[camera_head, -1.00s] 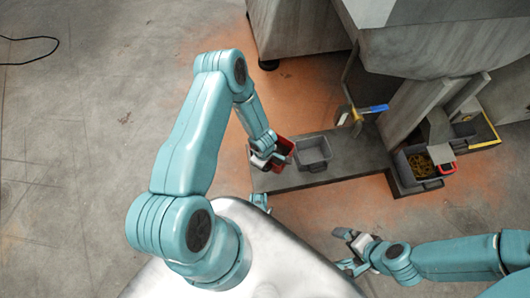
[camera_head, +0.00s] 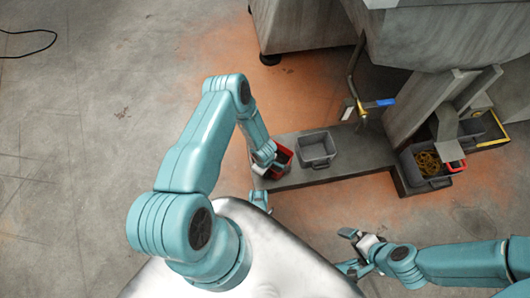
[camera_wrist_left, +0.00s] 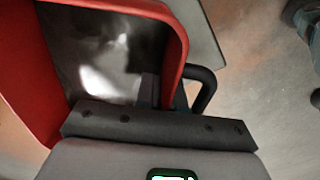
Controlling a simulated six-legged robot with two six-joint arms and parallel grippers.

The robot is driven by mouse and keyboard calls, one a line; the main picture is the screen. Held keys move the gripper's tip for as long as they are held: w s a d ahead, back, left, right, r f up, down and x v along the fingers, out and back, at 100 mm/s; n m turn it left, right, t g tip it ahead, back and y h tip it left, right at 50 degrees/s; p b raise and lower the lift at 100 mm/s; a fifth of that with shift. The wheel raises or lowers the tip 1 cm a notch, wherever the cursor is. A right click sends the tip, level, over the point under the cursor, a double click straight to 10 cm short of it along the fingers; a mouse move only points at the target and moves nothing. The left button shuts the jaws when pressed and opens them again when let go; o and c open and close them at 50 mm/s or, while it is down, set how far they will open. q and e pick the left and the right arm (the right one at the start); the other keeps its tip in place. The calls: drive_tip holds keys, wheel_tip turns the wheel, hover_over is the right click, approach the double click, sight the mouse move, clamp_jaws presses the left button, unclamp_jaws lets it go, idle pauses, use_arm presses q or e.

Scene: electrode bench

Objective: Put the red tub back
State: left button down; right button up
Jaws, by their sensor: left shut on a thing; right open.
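The red tub (camera_head: 286,152) stands at or just above the left end of the grey bench shelf (camera_head: 350,158), partly hidden behind my left gripper (camera_head: 268,165). In the left wrist view the tub (camera_wrist_left: 181,30) fills the upper left, with a red rim, a grey inside and a dark handle (camera_wrist_left: 205,88) at its side. My left gripper is shut on the tub at its near wall. I cannot tell whether the tub touches the shelf. My right gripper (camera_head: 352,240) is open and empty, in front of the shelf over the floor.
A grey empty tub (camera_head: 317,147) stands just right of the red tub. A grey bin with yellow coils (camera_head: 428,163) and a small red container (camera_head: 456,166) are farther right. A pipe with a blue-handled valve (camera_head: 378,104) rises behind the shelf.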

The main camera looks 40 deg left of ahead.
use_arm(q)
drive_tip(key=shift+f, duration=0.25)
drive_tip(key=c, duration=1.3)
unclamp_jaws()
drive_tip(key=shift+r, duration=0.1)
drive_tip(key=shift+o, duration=0.2)
drive_tip(key=shift+r, duration=0.2)
wheel_tip(320, 180, up, 12)
drive_tip(key=p, duration=0.5)
drive_tip(key=s+d+r+m+h, duration=0.2)
drive_tip(key=s+d+r+m, duration=0.3)
drive_tip(key=d+r+m, duration=0.3)
drive_tip(key=s+d+r+m+h, duration=0.2)
drive_tip(key=s+d+r+m, duration=0.4)
drive_tip(key=m, duration=0.3)
wheel_tip(320, 180, up, 28)
drive_tip(key=w+p, duration=0.1)
drive_tip(key=p, duration=2.6)
drive_tip(key=shift+w+d+f, duration=0.15)
drive_tip(key=shift+w, duration=0.05)
